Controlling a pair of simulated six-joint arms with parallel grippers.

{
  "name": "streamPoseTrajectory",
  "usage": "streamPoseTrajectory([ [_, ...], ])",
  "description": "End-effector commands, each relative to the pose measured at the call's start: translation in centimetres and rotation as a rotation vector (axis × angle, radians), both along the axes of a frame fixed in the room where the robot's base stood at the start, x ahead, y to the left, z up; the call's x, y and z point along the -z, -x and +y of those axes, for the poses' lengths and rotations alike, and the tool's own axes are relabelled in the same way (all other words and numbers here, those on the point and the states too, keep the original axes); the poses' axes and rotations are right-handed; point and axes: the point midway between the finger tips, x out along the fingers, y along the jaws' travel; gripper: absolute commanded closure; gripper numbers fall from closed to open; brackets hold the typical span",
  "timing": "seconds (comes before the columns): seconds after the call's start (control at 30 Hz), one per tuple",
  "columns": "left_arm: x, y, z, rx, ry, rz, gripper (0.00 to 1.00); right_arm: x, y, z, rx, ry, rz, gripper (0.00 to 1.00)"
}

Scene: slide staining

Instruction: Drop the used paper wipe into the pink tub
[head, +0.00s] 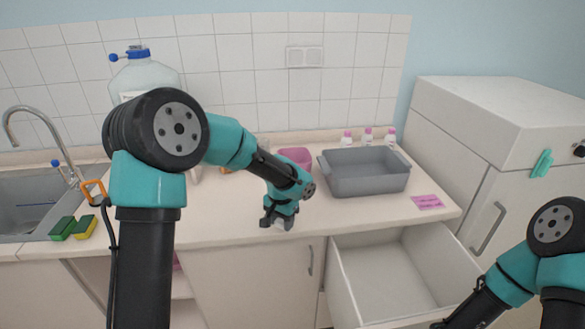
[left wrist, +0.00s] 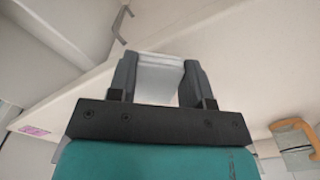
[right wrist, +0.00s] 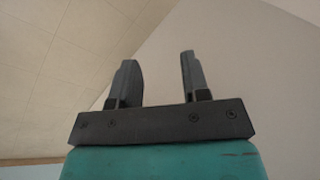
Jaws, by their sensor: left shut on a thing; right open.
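The pink tub (head: 296,155) stands on the counter in the head view, left of the grey basin. My left forearm hides part of it. My left gripper (head: 277,221) is near the counter's front edge, nearer the camera than the tub. It is shut on a pale, whitish thing, likely the paper wipe (left wrist: 160,75), which shows between both fingers in the left wrist view. In the head view only a little of it shows. My right gripper (right wrist: 154,82) is open and empty in the right wrist view; the head view shows only its arm at the lower right.
A grey basin (head: 365,184) stands right of the tub, with small pink-capped bottles (head: 367,136) behind and a pink card (head: 427,202) in front. A drawer (head: 385,275) stands open below. Sponges (head: 74,228) and a sink (head: 25,200) are at left.

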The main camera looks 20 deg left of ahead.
Motion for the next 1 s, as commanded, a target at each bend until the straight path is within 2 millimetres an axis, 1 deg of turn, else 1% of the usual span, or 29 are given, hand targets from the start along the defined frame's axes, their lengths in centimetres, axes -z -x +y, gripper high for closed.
streamPoseTrajectory([
  [0.23,-0.2,0.0,0.0,-0.002,0.0,-0.001,0.77,0.0,0.0,0.0,0.0,0.0,0.0,0.57],
  [0.33,-1.2,0.0,0.0,-0.02,-0.002,-0.004,0.77,0.0,0.0,0.0,0.0,0.0,0.0,0.57],
  [0.37,-1.8,0.0,0.0,-0.03,-0.003,-0.005,0.77,0.0,0.0,0.0,0.0,0.0,0.0,0.57],
  [0.47,-4.4,0.1,0.0,-0.08,-0.006,-0.01,0.77,0.0,0.0,0.0,0.0,0.0,0.0,0.57],
  [0.6,-9.3,0.8,0.0,-0.172,-0.008,-0.013,0.77,0.0,0.0,0.0,0.0,0.0,0.0,0.57],
  [0.7,-12.6,1.6,0.0,-0.234,-0.005,-0.011,0.77,0.0,0.0,0.0,0.0,0.0,0.0,0.57],
  [0.73,-13.3,1.8,0.0,-0.249,-0.003,-0.009,0.77,0.0,0.0,0.0,0.0,0.0,0.0,0.57],
  [0.83,-15.2,2.4,0.0,-0.286,0.0,-0.005,0.77,0.0,0.0,0.0,0.0,0.0,0.0,0.57],
  [0.9,-15.7,2.6,0.0,-0.298,0.0,-0.003,0.77,0.0,0.0,0.0,0.0,0.0,0.0,0.57],
  [1.0,-15.8,2.6,0.0,-0.302,-0.001,-0.001,0.77,0.0,0.0,0.0,0.0,0.0,0.0,0.57],
])
